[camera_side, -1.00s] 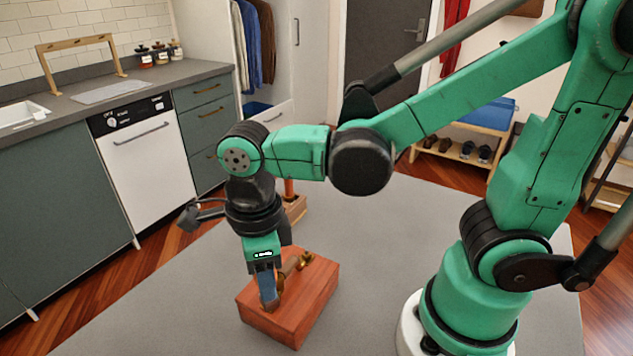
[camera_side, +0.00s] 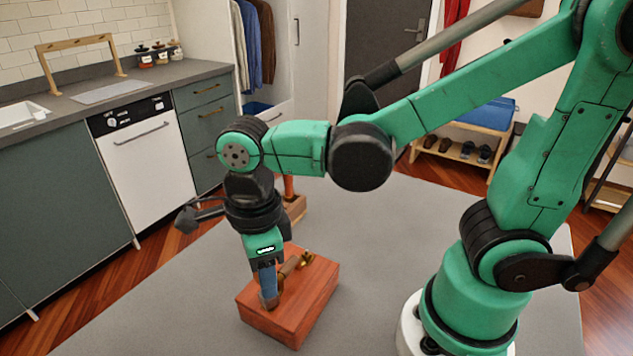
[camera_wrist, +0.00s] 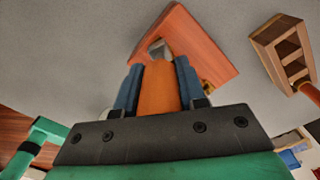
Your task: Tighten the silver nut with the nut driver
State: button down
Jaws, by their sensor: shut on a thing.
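My gripper (camera_side: 268,296) points down over the left part of a reddish wooden block (camera_side: 310,305) on the grey table. In the wrist view its two blue fingers (camera_wrist: 158,85) are shut on an orange handle (camera_wrist: 160,90), which looks like the nut driver's. I cannot make out the silver nut; the gripper covers that part of the block. A brass-coloured nut or fitting (camera_side: 307,258) is on the block's far side, with a copper-coloured piece (camera_side: 290,265) nearer the gripper.
A small wooden rack (camera_side: 296,210) with another orange-handled tool (camera_side: 289,187) stands behind the block; the rack also shows in the wrist view (camera_wrist: 268,40).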

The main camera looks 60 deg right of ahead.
jog(key=shift+r, duration=1.3)
